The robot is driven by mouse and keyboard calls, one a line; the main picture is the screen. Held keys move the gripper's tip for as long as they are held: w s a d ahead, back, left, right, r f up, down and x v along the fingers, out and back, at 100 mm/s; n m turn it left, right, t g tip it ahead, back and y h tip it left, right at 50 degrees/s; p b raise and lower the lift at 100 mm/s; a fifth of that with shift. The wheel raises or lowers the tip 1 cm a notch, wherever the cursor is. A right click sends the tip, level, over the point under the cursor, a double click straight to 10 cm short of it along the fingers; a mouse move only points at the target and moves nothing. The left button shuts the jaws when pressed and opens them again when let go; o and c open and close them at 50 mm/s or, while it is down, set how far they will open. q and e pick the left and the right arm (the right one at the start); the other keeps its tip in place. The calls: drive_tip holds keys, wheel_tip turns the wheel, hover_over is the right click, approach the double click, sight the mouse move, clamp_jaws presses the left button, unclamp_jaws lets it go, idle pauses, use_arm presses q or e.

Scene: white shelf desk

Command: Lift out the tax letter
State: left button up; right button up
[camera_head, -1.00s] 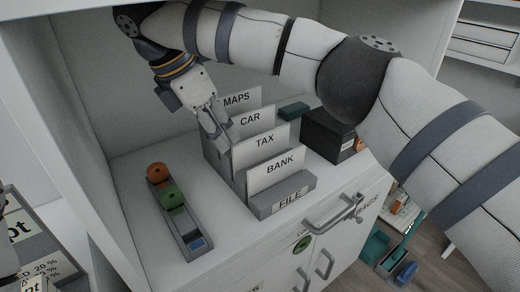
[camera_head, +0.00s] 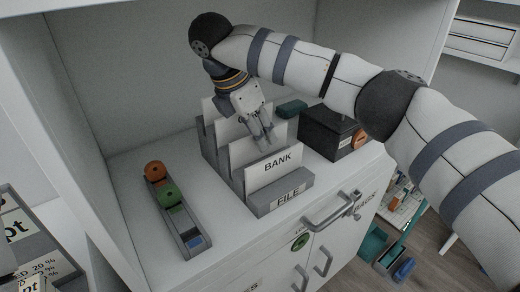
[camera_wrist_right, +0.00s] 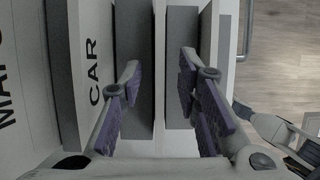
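The grey file holder (camera_head: 266,207) stands on the desk, with white cards in stepped slots. The tax card (camera_head: 241,153) is the second from the front, behind the BANK card (camera_head: 262,178); its word is hidden by my right gripper. My right gripper (camera_head: 268,143) points down over the tax card. The CAR card (camera_wrist_right: 92,60) is left of the fingers. I cannot tell whether the fingers touch anything.
The MAPS card (camera_wrist_right: 12,65) is beyond the CAR card. A dark box (camera_head: 325,135) stands right of the holder. A grey tray (camera_head: 190,238) with orange and green rolls is left. Cabinet walls enclose the sides and back; the front desk edge has handles below.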

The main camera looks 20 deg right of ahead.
drive_tip(key=shift+f, duration=0.25)
idle(0.3)
clamp_jaws()
